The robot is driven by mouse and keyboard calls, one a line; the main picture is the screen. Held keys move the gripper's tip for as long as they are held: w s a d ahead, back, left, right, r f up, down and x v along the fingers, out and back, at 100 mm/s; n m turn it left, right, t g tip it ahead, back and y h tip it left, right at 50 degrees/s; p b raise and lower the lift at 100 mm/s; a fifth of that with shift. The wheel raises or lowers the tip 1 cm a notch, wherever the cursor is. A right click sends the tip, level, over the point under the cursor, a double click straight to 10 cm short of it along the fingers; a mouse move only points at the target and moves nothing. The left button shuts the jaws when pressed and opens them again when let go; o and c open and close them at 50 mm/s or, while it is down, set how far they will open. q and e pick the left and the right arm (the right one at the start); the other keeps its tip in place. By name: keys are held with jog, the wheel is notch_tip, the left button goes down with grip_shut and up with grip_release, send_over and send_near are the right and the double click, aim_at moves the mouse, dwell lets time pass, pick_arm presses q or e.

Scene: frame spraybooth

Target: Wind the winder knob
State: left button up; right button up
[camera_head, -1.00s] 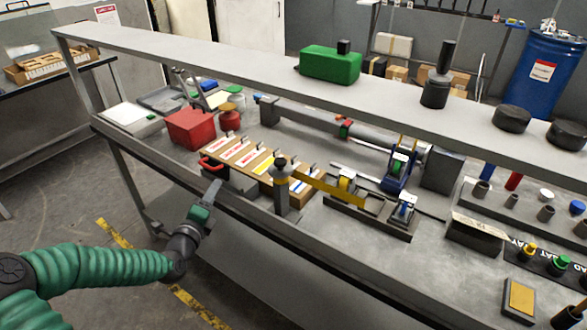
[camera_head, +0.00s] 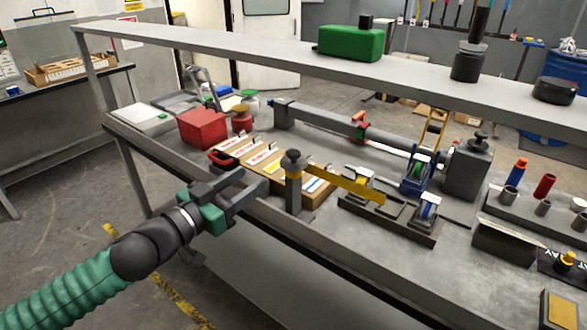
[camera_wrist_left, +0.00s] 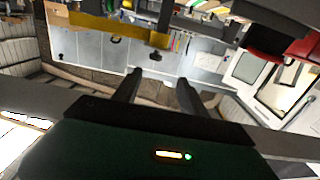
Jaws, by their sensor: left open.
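A dark knob (camera_head: 293,157) tops an upright grey post with a yellow collar at the bench's front edge. A second dark knob (camera_head: 480,136) sits on a grey block at the right end of the long tube. I cannot tell which is the winder knob. A yellow strip (camera_head: 345,184) runs right from the post; it also crosses the top of the left wrist view (camera_wrist_left: 110,27). My left gripper (camera_head: 257,187) is open and empty, left of the post and apart from it. Its two fingers (camera_wrist_left: 159,78) show spread in the left wrist view. My right gripper is out of view.
A red box (camera_head: 203,127) and a card rack (camera_head: 262,165) stand behind the gripper. The upper shelf (camera_head: 250,55) with a green case (camera_head: 350,43) runs above the bench. A dark tray with small reels (camera_head: 390,218) lies right of the post.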

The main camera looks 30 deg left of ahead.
pick_arm(q)
jog(key=b, duration=0.5)
send_near(291, 153)
jog(key=f, duration=0.1)
jog(key=w+b, duration=0.1)
jog(key=w, duration=0.2)
jog(key=w+b, duration=0.1)
jog(key=w, duration=0.2)
jog(key=w+b, duration=0.1)
jog(key=w, duration=0.3)
jog(key=shift+d+r, duration=0.2)
jog(key=shift+d, duration=0.2)
jog(key=shift+w+d+r, duration=0.1)
jog(key=shift+w, duration=0.25)
jog(key=shift+w+d+r, duration=0.1)
grip_shut()
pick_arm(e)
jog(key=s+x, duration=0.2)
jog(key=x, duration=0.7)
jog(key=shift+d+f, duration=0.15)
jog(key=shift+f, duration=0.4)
